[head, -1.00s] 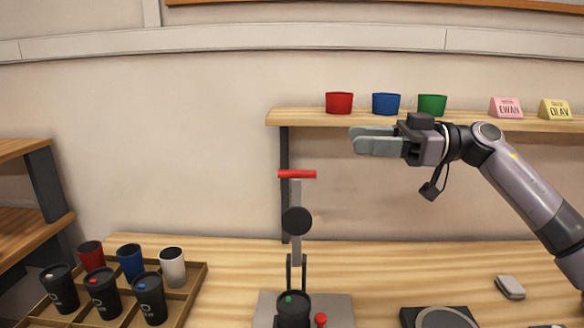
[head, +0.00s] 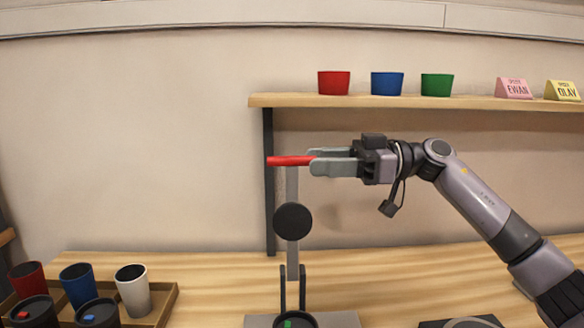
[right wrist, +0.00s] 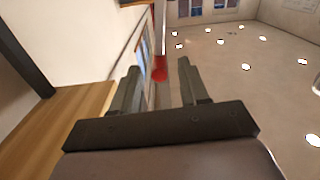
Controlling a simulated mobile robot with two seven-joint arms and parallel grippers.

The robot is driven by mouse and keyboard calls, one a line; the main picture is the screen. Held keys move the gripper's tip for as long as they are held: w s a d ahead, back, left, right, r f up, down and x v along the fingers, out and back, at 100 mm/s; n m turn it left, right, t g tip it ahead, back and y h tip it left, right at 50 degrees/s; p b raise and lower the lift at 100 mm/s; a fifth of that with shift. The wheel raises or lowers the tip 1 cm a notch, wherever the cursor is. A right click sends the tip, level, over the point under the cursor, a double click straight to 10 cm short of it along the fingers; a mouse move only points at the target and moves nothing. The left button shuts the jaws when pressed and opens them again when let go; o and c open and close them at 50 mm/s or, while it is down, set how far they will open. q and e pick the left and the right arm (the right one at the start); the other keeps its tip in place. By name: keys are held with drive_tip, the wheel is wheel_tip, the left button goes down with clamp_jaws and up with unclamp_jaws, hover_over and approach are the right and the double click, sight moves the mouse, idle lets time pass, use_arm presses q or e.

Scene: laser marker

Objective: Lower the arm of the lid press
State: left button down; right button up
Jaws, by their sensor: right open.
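The lid press has an upright grey arm (head: 292,188) with a red bar handle (head: 287,161) across its top and a black round disc (head: 292,221) midway. Its grey base (head: 340,321) is at the bottom edge, with a black-lidded cup (head: 298,319) on it, partly cut off. My right gripper (head: 314,163) is open at handle height, its fingers pointing left; the fingertips overlap the handle's right end in the head view. In the right wrist view the red handle (right wrist: 160,70) shows between the open fingertips. Whether they touch it I cannot tell. My left gripper is not in view.
A wooden shelf (head: 420,101) behind carries red, blue and green cups and two name signs. A tray (head: 165,302) with several cups stands at the lower left. A dark device (head: 460,322) is at the bottom right. The counter (head: 220,285) between tray and press is clear.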

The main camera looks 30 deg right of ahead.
sight(292, 162)
drive_tip(key=x, duration=0.5)
drive_tip(key=shift+w+a, duration=0.2)
drive_tip(key=shift+a, duration=0.05)
clamp_jaws()
